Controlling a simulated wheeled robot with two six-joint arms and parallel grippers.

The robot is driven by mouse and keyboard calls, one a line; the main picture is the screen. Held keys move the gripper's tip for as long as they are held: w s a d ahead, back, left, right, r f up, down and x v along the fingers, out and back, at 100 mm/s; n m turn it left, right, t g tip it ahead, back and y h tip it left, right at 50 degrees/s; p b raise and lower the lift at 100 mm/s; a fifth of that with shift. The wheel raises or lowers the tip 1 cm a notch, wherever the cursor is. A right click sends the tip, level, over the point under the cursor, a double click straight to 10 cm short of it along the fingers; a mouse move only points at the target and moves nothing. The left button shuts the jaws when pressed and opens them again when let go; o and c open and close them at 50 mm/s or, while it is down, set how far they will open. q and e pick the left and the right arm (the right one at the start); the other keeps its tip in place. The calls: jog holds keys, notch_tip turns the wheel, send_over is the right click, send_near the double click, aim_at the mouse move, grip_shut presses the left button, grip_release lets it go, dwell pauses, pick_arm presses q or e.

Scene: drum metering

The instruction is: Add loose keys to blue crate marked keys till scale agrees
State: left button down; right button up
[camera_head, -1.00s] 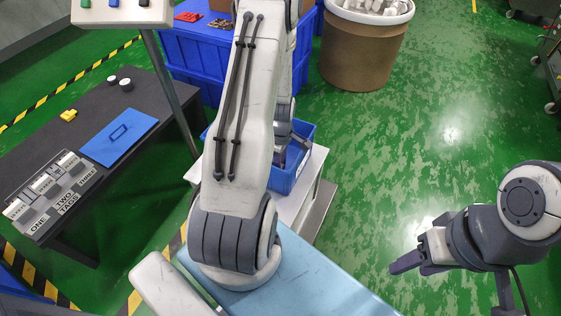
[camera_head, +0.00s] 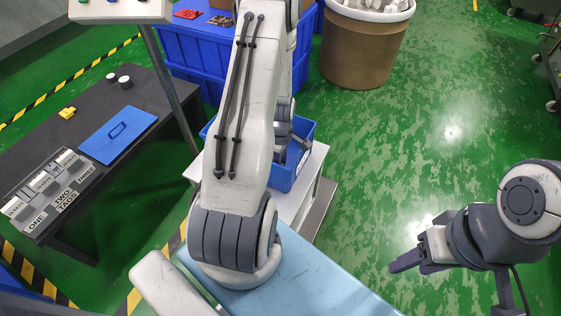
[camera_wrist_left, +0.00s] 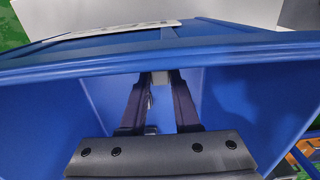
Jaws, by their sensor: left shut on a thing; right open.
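A blue crate (camera_head: 309,132) stands on a small white-topped stand right of my left arm in the head view. My left arm hides much of it, and no marking on it can be read. Its blue wall (camera_wrist_left: 255,85) and rim fill the wrist view. My left gripper (camera_wrist_left: 160,80) is inside the crate, below the rim. It is shut on a small pale block (camera_wrist_left: 160,77) between its fingertips. A brown drum (camera_head: 360,55) with a white rim holds pale loose pieces (camera_head: 375,5) at the top. My right gripper (camera_head: 405,262) is open and empty over the green floor.
Large blue crates (camera_head: 200,60) stand behind. The floor between drum and right arm is free.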

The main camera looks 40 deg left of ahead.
pick_arm(q)
jog(key=shift+f+b, duration=0.4)
jog(key=shift+f, duration=0.3)
dwell(0.4)
jog(key=c, duration=0.6)
grip_release()
jog(key=shift+o, duration=0.2)
